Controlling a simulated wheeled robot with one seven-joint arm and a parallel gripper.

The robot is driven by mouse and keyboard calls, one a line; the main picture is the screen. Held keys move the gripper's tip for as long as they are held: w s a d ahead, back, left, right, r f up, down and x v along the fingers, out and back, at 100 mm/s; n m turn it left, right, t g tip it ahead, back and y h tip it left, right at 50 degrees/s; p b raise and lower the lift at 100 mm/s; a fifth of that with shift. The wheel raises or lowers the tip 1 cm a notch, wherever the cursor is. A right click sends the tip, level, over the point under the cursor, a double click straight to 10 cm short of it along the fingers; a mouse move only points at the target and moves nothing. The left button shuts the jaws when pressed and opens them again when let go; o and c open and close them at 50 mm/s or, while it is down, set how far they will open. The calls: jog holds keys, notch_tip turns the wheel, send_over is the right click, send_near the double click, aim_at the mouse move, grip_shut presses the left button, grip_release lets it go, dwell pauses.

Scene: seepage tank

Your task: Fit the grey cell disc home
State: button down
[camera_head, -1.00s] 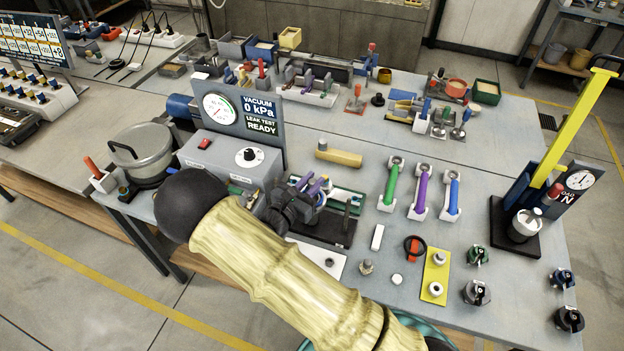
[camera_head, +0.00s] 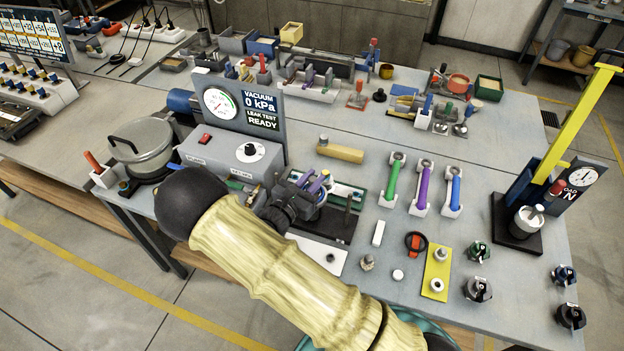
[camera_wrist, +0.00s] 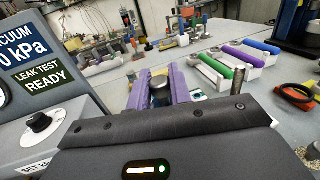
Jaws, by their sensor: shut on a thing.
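My gripper (camera_head: 313,184) has purple fingers and hangs over the dark fixture in front of the grey gauge box. In the wrist view my gripper (camera_wrist: 160,90) is shut on a dark grey rounded piece (camera_wrist: 159,86), which looks like the grey cell disc. Only its upper part shows between the fingers. The dark fixture (camera_head: 341,228) has a thin upright post (camera_head: 348,208) at its right. My arm and wrist hide the disc's underside and much of the fixture, so I cannot tell if the disc touches a seat.
The gauge box (camera_head: 222,155) with its vacuum panel (camera_head: 262,108) stands close on the left. A tan-handled tool (camera_head: 340,153) lies behind. Green, purple and blue handles (camera_head: 453,190) stand to the right. A red-and-black knob (camera_head: 415,243) and a yellow plate (camera_head: 436,272) are nearer.

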jog(key=shift+f+b, duration=0.7)
jog(key=shift+f, duration=0.4)
dwell(0.6)
jog(key=c, duration=1.2)
grip_release()
jog(key=shift+a, duration=0.1)
jog(key=shift+s, duration=0.1)
jog(key=b+v, duration=0.4)
jog(key=v, duration=1.3)
jog(key=shift+s+a+r, duration=0.1)
jog(key=shift+s, duration=0.05)
